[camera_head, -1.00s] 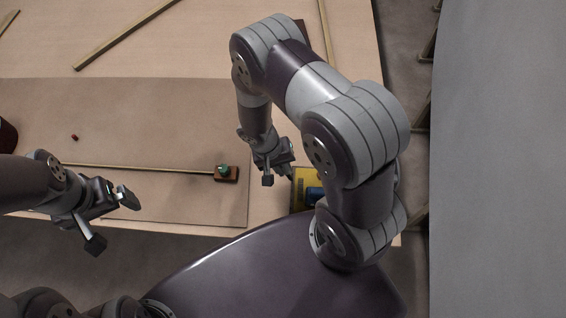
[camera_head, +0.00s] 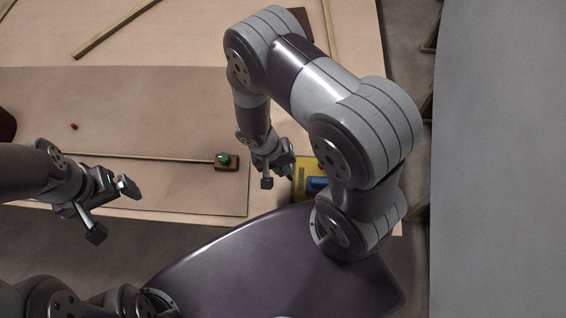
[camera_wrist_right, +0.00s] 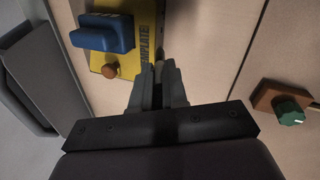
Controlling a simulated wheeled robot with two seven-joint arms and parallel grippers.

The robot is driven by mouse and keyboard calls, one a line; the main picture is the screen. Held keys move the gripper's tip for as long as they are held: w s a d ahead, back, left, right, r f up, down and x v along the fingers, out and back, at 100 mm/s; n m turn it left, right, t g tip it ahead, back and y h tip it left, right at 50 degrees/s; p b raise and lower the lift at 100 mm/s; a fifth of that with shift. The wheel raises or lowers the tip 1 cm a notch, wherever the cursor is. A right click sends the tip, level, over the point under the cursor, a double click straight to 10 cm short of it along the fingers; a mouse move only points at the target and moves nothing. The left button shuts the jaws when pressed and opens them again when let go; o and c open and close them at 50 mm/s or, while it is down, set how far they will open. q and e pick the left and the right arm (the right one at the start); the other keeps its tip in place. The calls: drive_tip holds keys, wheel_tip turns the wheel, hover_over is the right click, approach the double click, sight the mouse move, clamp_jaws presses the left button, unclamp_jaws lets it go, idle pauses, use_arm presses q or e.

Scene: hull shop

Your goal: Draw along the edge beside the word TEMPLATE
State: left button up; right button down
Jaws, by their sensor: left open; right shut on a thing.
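The yellow template (camera_head: 303,170) lies at the right end of the table, partly behind my right arm. In the right wrist view the template (camera_wrist_right: 151,14) shows the dark word TEMPLATE along one edge, a blue handle (camera_wrist_right: 102,32) and an orange-brown knob (camera_wrist_right: 110,70). My right gripper (camera_head: 288,172) is beside that lettered edge. In the right wrist view its fingers (camera_wrist_right: 159,82) are shut on a slim, pale-tipped tool (camera_wrist_right: 166,62), mostly hidden between them. I cannot tell whether the tip touches the surface. My left gripper (camera_head: 122,188) is open and empty near the table's front edge.
A brown block with a green knob (camera_head: 224,158) sits at the end of a long thin strip (camera_head: 150,157) on a brown sheet (camera_head: 120,95). A small red piece (camera_head: 73,126) lies at left. Wooden battens (camera_head: 115,28) lie farther back. A large grey surface (camera_head: 500,150) stands at right.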

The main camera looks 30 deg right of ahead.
drive_tip(key=shift+s+a+b, duration=0.15)
drive_tip(key=shift+s+a, duration=0.25)
drive_tip(key=shift+s, duration=0.25)
drive_tip(key=shift+s+a+b, duration=0.15)
drive_tip(key=shift+s+a, duration=0.25)
drive_tip(key=shift+s, duration=0.3)
drive_tip(key=shift+s+a+b, duration=0.15)
drive_tip(key=shift+s+a, duration=0.25)
drive_tip(key=shift+s, duration=0.25)
wheel_tip(320, 180, up, 13)
drive_tip(key=p, duration=1)
drive_tip(key=shift+p, duration=0.3)
